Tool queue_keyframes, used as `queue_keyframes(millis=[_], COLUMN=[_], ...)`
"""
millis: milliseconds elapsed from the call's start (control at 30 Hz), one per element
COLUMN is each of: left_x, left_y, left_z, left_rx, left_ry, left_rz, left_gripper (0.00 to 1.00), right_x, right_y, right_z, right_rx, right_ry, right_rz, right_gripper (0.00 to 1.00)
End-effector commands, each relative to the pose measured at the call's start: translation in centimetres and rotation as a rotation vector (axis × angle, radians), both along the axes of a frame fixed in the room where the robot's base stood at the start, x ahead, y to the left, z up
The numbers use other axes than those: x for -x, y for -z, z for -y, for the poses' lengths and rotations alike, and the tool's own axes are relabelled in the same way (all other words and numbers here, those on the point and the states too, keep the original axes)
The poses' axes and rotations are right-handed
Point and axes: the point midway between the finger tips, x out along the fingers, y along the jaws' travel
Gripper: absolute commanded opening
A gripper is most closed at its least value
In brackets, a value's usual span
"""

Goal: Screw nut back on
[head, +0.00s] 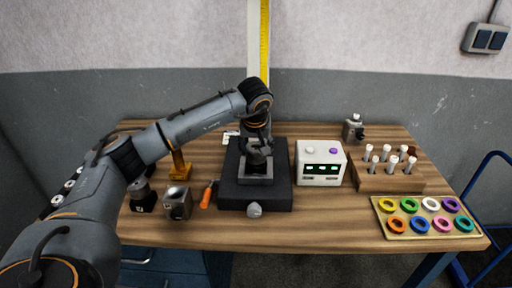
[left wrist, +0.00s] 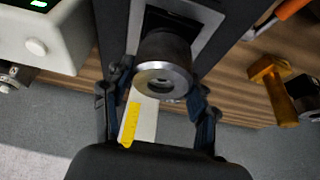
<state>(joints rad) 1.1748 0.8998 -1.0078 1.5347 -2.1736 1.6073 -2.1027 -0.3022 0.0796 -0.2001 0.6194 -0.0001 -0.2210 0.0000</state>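My left gripper (head: 257,150) is above the black base (head: 228,190) in the middle of the table, pointing down at the grey block (head: 256,181) on it. In the left wrist view the gripper (left wrist: 160,90) is open, its two fingers spread apart. A round dark metal piece with a bright ringed end and a hole (left wrist: 163,78) shows between and beyond them. I cannot tell whether this is the nut or the part that it screws onto. No finger visibly touches it. My right gripper is not in view.
A white box with green displays (head: 320,172) stands right of the base. Further right are a wooden rack (head: 385,182) with several pegs and a tray (head: 410,236) of coloured rings. At left are an orange-handled tool (head: 207,196) and a metal block (head: 178,204).

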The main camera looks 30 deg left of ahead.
Motion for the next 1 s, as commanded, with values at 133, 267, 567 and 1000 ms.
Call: queue_keyframes(millis=[133,267,567,1000], left_x=[0.01,0.07,0.04,0.02], left_y=[0.01,-0.01,-0.02,0.0], left_z=[-0.06,-0.26,-0.26,-0.26], left_rx=[-0.001,-0.002,-0.001,-0.003], left_ry=[0.005,0.114,0.554,0.798], left_rz=[-0.001,0.0,0.0,-0.001], left_gripper=[0.21,0.21,0.21,0.21], right_x=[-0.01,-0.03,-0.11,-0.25], right_y=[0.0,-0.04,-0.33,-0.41], right_z=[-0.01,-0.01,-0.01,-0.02], right_rx=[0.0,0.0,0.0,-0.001], right_ry=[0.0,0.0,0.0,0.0], right_rz=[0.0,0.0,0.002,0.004], right_gripper=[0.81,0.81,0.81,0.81])
